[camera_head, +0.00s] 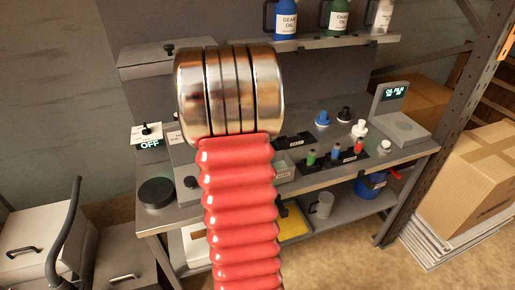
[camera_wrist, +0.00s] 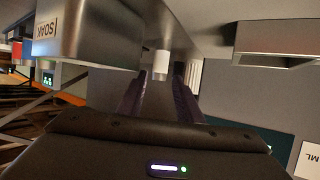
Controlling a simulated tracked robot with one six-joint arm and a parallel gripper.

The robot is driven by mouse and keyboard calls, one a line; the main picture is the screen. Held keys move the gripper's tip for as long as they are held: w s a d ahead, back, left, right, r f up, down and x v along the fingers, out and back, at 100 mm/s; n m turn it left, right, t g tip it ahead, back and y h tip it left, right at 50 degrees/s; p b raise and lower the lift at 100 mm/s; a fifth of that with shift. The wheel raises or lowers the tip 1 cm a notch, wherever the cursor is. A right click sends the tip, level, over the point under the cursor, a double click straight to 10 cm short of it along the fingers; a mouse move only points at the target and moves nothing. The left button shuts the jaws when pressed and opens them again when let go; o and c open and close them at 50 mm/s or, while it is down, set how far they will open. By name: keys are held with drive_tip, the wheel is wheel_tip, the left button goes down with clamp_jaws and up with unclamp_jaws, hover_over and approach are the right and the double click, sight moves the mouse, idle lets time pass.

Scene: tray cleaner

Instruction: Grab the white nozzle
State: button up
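In the head view a small white nozzle-like piece (camera_head: 359,129) stands on the bench top at the right, beside a blue one (camera_head: 323,118) and a black one (camera_head: 345,114). A lower white piece (camera_head: 385,146) sits nearer the bench's front edge. In the wrist view my gripper (camera_wrist: 160,92) is open, with its two dark fingers apart. A white cylinder (camera_wrist: 161,65) shows beyond and between the fingertips; I cannot tell which white piece it is. Nothing is visibly held. In the head view my gripper is hidden behind my red and chrome arm.
A metal box marked SOAK (camera_wrist: 88,32) is close on the left in the wrist view. The bench holds small bottles with green (camera_head: 311,157), blue (camera_head: 336,152) and red (camera_head: 359,147) tops, a scale (camera_head: 404,127) and a black disc (camera_head: 157,193). A shelf (camera_head: 345,41) hangs above.

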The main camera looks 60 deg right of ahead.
drive_tip(key=shift+x, duration=2.7)
drive_tip(key=shift+c, duration=0.3)
clamp_jaws()
